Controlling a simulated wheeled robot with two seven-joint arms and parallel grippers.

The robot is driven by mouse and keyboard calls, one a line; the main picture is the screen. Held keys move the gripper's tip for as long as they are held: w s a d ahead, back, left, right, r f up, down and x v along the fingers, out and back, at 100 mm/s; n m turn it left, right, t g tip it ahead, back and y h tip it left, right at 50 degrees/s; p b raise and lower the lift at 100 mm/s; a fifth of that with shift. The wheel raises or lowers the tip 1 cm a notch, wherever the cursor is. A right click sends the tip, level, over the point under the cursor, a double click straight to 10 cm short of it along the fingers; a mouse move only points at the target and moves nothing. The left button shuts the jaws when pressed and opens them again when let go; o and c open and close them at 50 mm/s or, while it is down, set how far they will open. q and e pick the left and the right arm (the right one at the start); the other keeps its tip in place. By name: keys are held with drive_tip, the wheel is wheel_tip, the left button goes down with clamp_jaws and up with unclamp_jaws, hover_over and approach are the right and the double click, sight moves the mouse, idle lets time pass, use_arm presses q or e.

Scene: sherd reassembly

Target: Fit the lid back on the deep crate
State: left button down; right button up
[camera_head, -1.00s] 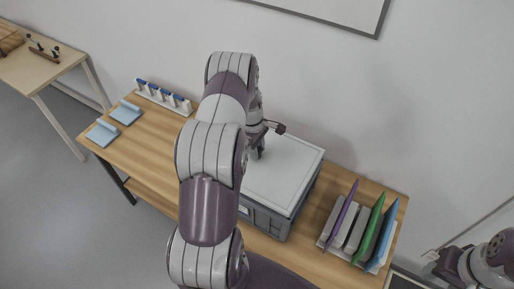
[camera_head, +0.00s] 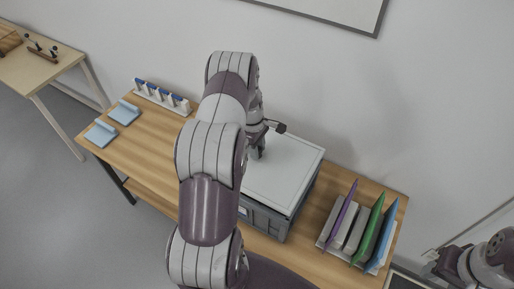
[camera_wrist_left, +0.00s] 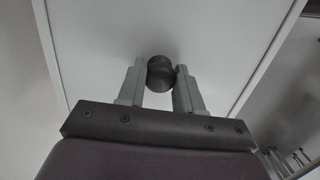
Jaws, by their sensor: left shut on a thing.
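The pale grey lid (camera_head: 290,170) lies over the grey deep crate (camera_head: 268,221) on the wooden bench, and its edges roughly line up with the crate's walls. I cannot tell whether it is fully seated. My left gripper (camera_head: 258,156) points down at the middle of the lid, partly behind my own arm. In the left wrist view, the fingers of my left gripper (camera_wrist_left: 160,76) are shut on the dark round knob (camera_wrist_left: 160,70) of the lid (camera_wrist_left: 220,45). My right gripper (camera_head: 431,256) is at the lower right edge, away from the crate, its fingers too small to read.
A rack of folders (camera_head: 357,231) stands right of the crate on the bench (camera_head: 158,140). A wall rises behind. Bare bench lies between the blocks and my arm.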

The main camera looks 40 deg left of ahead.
use_arm(q)
drive_tip(key=shift+f, duration=0.15)
drive_tip(key=shift+f+b, duration=1)
drive_tip(key=shift+f, duration=0.1)
drive_tip(key=shift+s+f, duration=0.1)
drive_tip(key=shift+f, duration=0.1)
idle(1.0)
drive_tip(key=shift+f+b, duration=0.55)
drive_tip(key=c, duration=0.7)
unclamp_jaws()
drive_tip(key=shift+o, duration=0.2)
